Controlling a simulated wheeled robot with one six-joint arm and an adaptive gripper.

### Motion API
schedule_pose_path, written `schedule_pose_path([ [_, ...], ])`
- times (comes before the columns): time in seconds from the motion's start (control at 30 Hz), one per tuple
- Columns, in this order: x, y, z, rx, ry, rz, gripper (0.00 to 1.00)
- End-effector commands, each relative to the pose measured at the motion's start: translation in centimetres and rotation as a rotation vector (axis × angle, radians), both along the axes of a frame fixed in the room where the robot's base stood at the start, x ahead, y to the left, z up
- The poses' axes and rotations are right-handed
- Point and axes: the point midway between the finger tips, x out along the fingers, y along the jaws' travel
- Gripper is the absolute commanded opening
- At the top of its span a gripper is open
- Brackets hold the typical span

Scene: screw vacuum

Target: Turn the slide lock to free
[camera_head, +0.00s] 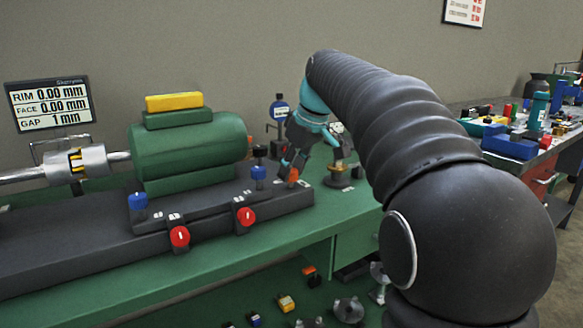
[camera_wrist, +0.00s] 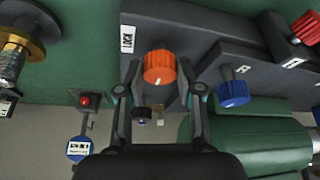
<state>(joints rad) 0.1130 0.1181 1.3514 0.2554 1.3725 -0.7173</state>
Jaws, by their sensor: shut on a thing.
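The slide lock is an orange knob (camera_wrist: 159,66) on the end of the dark base (camera_wrist: 215,20). It also shows in the head view (camera_head: 293,174), partly hidden by my gripper (camera_head: 291,163). A white label reading LOCK (camera_wrist: 127,39) is beside the knob in the wrist view. A small white mark shows on the knob's lower edge there. I cannot read a FREE label. My gripper (camera_wrist: 159,93) is shut on the orange knob, with one finger on each side of it.
A blue knob (camera_wrist: 233,93) sits close to the orange one. A green motor (camera_head: 188,148) rests on the base, with red knobs (camera_head: 180,236) along its front.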

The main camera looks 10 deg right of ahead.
Motion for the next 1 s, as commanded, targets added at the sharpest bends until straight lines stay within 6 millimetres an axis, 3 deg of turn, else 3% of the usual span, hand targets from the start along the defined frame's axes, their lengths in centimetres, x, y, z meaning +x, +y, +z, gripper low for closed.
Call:
schedule_pose_path([
  [0.1, 0.0, 0.1, -0.1, 0.000, 0.004, 0.002, 0.01],
  [0.13, 0.0, 0.1, -0.1, 0.000, 0.004, 0.002, 0.43],
  [0.2, 0.0, 0.1, -0.1, 0.001, 0.003, 0.001, 0.61],
  [0.63, -0.2, -0.2, 0.7, 0.001, 0.000, -0.002, 0.61],
  [1.0, -2.3, -1.7, 6.9, 0.001, -0.002, -0.001, 0.61],
])
